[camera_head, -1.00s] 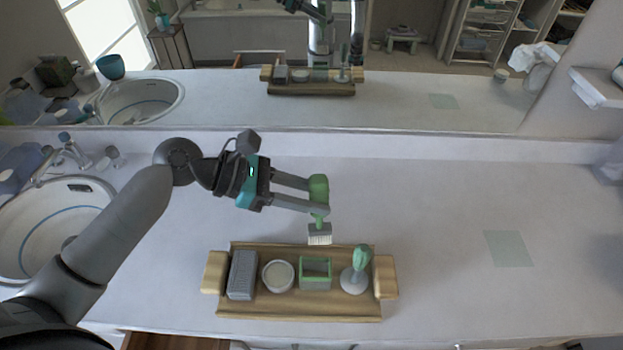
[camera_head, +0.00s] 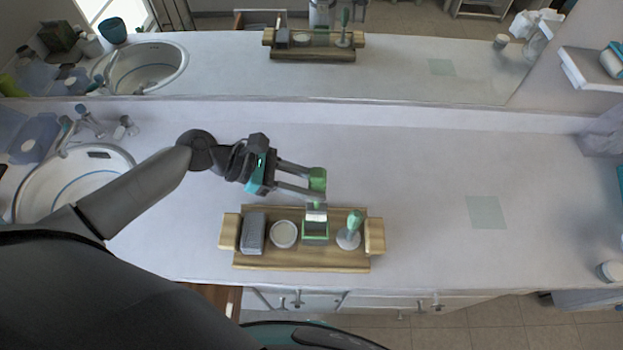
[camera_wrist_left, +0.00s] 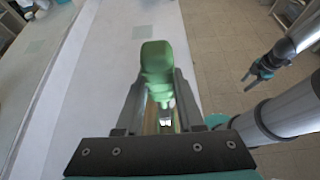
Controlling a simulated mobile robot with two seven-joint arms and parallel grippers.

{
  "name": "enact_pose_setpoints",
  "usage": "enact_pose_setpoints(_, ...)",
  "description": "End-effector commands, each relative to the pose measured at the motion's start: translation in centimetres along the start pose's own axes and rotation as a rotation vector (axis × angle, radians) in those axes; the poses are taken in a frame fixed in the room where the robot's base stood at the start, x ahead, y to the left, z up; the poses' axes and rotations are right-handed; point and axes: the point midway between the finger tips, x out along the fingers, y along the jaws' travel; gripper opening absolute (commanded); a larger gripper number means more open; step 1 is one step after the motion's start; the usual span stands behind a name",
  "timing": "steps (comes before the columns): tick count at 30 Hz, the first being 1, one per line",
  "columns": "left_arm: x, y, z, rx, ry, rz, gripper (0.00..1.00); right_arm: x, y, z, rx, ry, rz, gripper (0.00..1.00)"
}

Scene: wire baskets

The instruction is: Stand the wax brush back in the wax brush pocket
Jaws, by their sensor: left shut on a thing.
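The wax brush (camera_head: 317,180) has a green handle and a pale bristle head. My left gripper (camera_head: 314,187) is shut on its handle and holds it upright, bristles down. The green-rimmed square pocket (camera_head: 316,237) is in a wooden tray. The bristle head overlaps the pocket's back edge in the head view; I cannot tell whether it is above or inside. In the left wrist view the brush's green handle (camera_wrist_left: 157,62) stands between the fingers and hides most of what lies below. My right gripper (camera_wrist_left: 250,75) shows small at the right there; its opening is unclear.
The wooden tray (camera_head: 300,264) also holds a grey block (camera_head: 253,233), a round white jar (camera_head: 284,234) and a green-handled tool on a round base (camera_head: 349,231). A sink (camera_head: 70,185) is at the left.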

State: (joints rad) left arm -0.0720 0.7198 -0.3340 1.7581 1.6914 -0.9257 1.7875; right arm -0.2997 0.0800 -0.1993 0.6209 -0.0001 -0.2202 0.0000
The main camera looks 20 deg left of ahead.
Motion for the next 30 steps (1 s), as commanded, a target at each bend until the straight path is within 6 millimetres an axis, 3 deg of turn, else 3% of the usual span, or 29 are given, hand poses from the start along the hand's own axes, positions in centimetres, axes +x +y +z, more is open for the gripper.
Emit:
enact_pose_setpoints(11,0.4,0.0,-0.8,-0.001,0.0,0.001,0.0,0.6,0.0,0.1,0.0,-0.001,0.0,0.5)
enact_pose_setpoints(30,2.6,0.0,-4.8,-0.001,-0.001,0.001,0.0,3.5,-0.1,0.4,-0.001,-0.001,-0.001,0.5)
